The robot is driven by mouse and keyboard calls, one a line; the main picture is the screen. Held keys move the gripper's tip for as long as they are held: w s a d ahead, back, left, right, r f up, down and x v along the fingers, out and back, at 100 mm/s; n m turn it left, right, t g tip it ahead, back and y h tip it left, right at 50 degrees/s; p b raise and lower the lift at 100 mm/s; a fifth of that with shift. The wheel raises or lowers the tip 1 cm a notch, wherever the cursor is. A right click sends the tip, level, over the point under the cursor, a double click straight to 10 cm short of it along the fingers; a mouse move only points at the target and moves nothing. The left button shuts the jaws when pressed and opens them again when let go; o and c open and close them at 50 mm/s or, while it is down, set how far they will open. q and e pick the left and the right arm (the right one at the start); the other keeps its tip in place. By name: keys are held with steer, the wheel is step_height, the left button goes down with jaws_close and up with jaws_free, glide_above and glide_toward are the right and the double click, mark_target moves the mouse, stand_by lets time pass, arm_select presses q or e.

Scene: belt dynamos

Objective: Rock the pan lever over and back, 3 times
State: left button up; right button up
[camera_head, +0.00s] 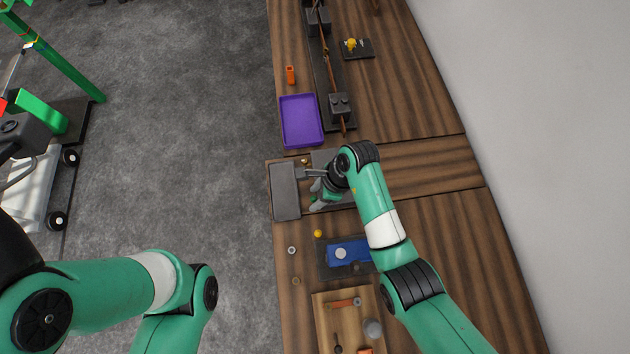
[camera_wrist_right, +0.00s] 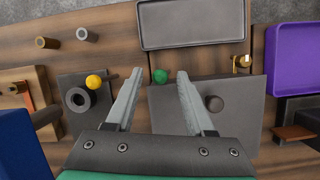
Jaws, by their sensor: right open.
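A grey shallow pan (camera_head: 285,190) lies at the table's left edge in the head view; it shows at the top of the right wrist view (camera_wrist_right: 193,24). My left gripper is out of view.
A purple tray (camera_head: 301,121) stands beyond the pan, near an orange block (camera_head: 290,75). A wooden board (camera_head: 327,310) lies nearer still. The table's right part is mostly clear.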

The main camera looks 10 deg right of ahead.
steer(key=p+v, duration=0.2)
steer(key=v, duration=0.8)
steer(key=shift+r, duration=0.4)
steer(key=shift+d, duration=0.15)
